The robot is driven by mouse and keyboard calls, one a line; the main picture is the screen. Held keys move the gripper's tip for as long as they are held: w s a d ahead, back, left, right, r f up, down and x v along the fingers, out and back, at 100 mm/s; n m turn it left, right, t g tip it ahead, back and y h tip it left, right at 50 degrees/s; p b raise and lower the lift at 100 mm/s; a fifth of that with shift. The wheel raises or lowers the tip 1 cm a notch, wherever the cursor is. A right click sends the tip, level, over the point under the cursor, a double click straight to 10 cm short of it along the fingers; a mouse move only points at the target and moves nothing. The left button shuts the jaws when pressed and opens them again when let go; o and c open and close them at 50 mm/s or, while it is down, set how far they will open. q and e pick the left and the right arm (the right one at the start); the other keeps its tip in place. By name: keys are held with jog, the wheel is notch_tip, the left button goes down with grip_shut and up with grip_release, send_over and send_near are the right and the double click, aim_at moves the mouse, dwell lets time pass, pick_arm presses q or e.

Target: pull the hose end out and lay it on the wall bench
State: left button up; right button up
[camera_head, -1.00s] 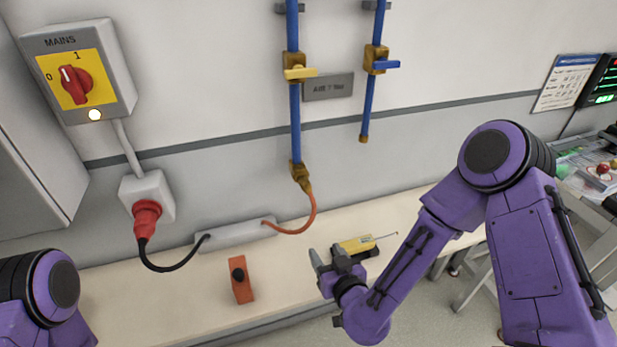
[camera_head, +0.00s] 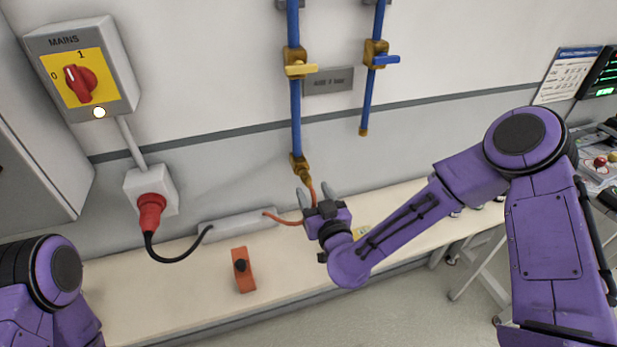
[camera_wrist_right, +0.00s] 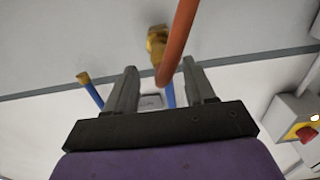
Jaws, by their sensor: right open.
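The orange hose (camera_head: 283,219) runs from a grey box on the bench up to the brass fitting (camera_head: 300,168) at the foot of the left blue pipe. My right gripper (camera_head: 314,194) is open just below that fitting. Its fingers stand on either side of the hose in the head view. In the right wrist view the hose (camera_wrist_right: 178,45) passes between the open fingers and partly hides the fitting (camera_wrist_right: 157,42). I cannot tell whether either finger touches it. The wall bench (camera_head: 190,290) runs along the wall below. My left gripper is out of view.
An orange block with a black knob (camera_head: 243,270) and the grey box (camera_head: 237,225) are on the bench. A yellow item (camera_head: 362,233) is partly hidden behind my right arm. A mains switch (camera_head: 80,78) and red plug (camera_head: 151,212) are at left. The front left bench is clear.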

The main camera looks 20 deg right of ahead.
aim_at(310, 187)
jog(key=shift+w+a, duration=0.1)
jog(key=shift+w, duration=2.55)
grip_shut()
jog(key=shift+s+b, duration=0.55)
jog(key=shift+s, duration=2.5)
jog(key=s+d+f+b, duration=0.3)
jog(key=s+f+b, duration=0.2)
jog(key=f, duration=0.4)
jog(key=shift+s+d+f+h+b, duration=0.2)
jog(key=shift+s+h+b, duration=0.1)
jog(key=shift+s, duration=0.35)
